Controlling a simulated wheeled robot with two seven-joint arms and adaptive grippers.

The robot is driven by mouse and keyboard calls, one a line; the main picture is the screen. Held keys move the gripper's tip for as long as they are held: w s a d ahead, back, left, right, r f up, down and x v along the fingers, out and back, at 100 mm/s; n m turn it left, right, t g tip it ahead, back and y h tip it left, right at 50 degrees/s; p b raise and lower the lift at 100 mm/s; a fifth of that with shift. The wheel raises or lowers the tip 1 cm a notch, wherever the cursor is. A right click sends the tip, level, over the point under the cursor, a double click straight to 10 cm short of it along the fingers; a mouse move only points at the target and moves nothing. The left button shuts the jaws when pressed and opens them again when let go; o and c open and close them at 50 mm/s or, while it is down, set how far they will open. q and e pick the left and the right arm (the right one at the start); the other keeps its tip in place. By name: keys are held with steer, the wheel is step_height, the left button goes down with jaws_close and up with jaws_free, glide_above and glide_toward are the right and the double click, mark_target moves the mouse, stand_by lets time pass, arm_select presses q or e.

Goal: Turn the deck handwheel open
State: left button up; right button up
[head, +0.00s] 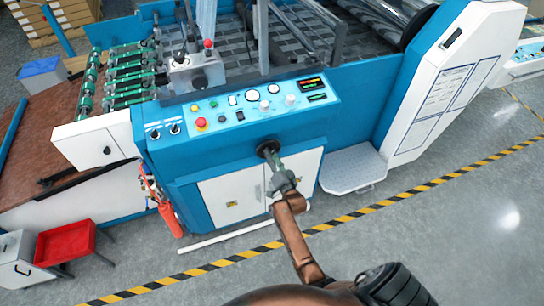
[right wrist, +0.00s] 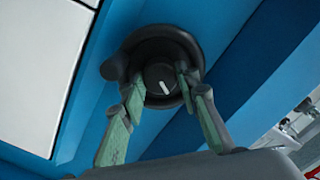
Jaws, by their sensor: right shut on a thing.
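The black deck handwheel (head: 268,148) sits on the blue front panel of the machine, above the white cabinet doors. In the right wrist view the handwheel (right wrist: 150,58) shows a dark rim, a round knob at its left and a white mark on its hub. My right gripper (head: 275,165) is at the handwheel. In the right wrist view its green-padded fingers (right wrist: 160,90) reach to the wheel, one at the left near the knob and one at the right of the hub, shut on it. My left gripper is not in view.
A control panel (head: 245,105) with buttons and dials lies above the handwheel. White cabinet doors (head: 232,195) are below it. A grey step (head: 352,169) stands to the right. A red extinguisher (head: 168,216) is at the lower left.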

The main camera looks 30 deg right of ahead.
steer(key=c, duration=0.5)
steer(key=shift+o, duration=0.2)
steer(key=shift+r+n+p, duration=0.15)
steer(key=shift+n+p, duration=0.5)
steer(key=shift+n, duration=0.45)
steer(key=shift+f+n, duration=0.2)
steer(key=shift+n, duration=1)
steer(key=o, duration=1.2)
steer(key=shift+c, duration=0.2)
steer(key=shift+s, duration=0.15)
